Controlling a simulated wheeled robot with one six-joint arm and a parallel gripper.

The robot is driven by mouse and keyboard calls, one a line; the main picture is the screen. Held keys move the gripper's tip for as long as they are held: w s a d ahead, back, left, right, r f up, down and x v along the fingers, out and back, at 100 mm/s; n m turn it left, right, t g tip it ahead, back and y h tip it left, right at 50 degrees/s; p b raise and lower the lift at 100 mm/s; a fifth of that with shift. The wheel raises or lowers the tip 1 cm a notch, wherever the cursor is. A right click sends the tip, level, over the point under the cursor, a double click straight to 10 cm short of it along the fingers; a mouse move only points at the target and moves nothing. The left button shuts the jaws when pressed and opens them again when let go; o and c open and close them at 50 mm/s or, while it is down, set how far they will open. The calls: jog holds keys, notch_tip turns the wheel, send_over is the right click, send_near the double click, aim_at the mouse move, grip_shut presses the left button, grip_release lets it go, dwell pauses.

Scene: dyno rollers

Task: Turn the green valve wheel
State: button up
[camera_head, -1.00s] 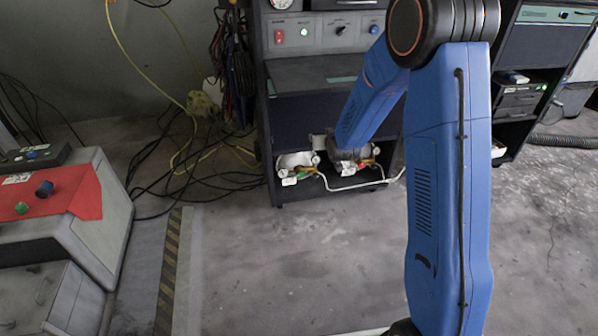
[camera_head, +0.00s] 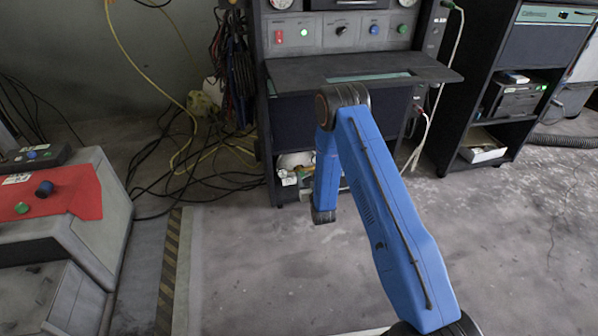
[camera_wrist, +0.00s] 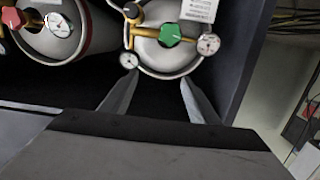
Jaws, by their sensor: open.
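The green valve wheel (camera_wrist: 170,35) shows in the wrist view, on a brass fitting atop a pale gas cylinder (camera_wrist: 172,62). One dial gauge sits to its right and another at its lower left. My gripper (camera_wrist: 158,80) is open, with its two fingertips below the wheel in the picture and nothing held between them. The wheel lies between the lines of the fingers and looks apart from them. In the head view my arm covers much of the lower shelf, and my gripper is hidden there.
A second cylinder with a red valve wheel (camera_wrist: 11,18) stands to the left in the wrist view. The cabinet's side wall (camera_wrist: 243,50) is close on the right. In the head view, the cabinet worktop (camera_head: 430,71) juts out above the shelf. Cables (camera_head: 190,180) lie on the floor at left.

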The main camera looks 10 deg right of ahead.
jog(key=t, duration=0.1)
send_near(299, 170)
jog(key=w, duration=0.4)
jog(key=w+f, duration=0.1)
jog(key=w, duration=0.3)
jog(key=w+f, duration=0.1)
jog(key=w, duration=0.3)
jog(key=shift+a, duration=0.25)
jog(key=shift+c, duration=0.6)
jog(key=c, duration=0.9)
